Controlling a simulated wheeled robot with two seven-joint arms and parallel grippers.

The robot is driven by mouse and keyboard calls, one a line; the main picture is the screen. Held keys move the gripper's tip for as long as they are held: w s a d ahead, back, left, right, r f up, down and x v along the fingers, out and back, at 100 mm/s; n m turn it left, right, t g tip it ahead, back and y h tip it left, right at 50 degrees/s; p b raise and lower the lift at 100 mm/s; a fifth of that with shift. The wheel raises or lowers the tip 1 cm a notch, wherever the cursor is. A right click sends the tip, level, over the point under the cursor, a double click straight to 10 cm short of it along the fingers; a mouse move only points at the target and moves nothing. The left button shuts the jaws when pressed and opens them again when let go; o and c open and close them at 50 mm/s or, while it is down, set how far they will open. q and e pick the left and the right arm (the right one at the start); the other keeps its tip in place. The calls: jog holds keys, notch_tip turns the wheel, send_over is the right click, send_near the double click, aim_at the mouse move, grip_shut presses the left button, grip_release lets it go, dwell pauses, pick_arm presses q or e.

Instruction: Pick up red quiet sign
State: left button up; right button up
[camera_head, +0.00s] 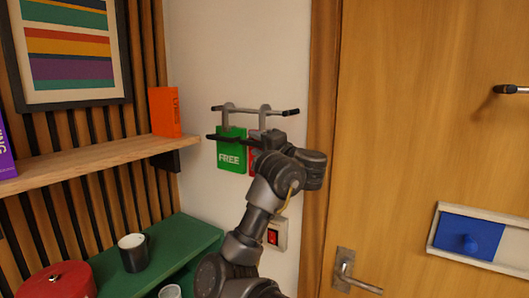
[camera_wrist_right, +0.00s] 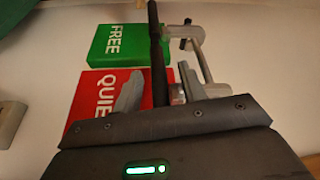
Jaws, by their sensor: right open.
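The red quiet sign (camera_wrist_right: 88,90) hangs below a wall rack, beside the green FREE sign (camera_wrist_right: 117,45). In the head view only a thin strip of the red sign (camera_head: 251,160) shows; my right gripper and wrist hide the rest. The green sign (camera_head: 231,155) is left of it. My right gripper (camera_head: 258,140) is at the rack, in front of the red sign. In the wrist view its two open fingers (camera_wrist_right: 160,88) stand either side of the rack's black bar (camera_wrist_right: 157,50), one overlapping the sign's face. I cannot tell whether they touch it. My left gripper is out of view.
The rack (camera_head: 265,115) has grey hooks and black bars. A wooden shelf (camera_head: 90,160) with an orange book (camera_head: 165,110) is at left, above a green cabinet (camera_head: 180,240) with a mug (camera_head: 133,252). A wooden door (camera_head: 420,130) is at right. A red switch (camera_head: 273,237) is below the rack.

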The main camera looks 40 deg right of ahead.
jog(key=shift+w, duration=0.2)
jog(key=shift+c, duration=0.2)
grip_shut()
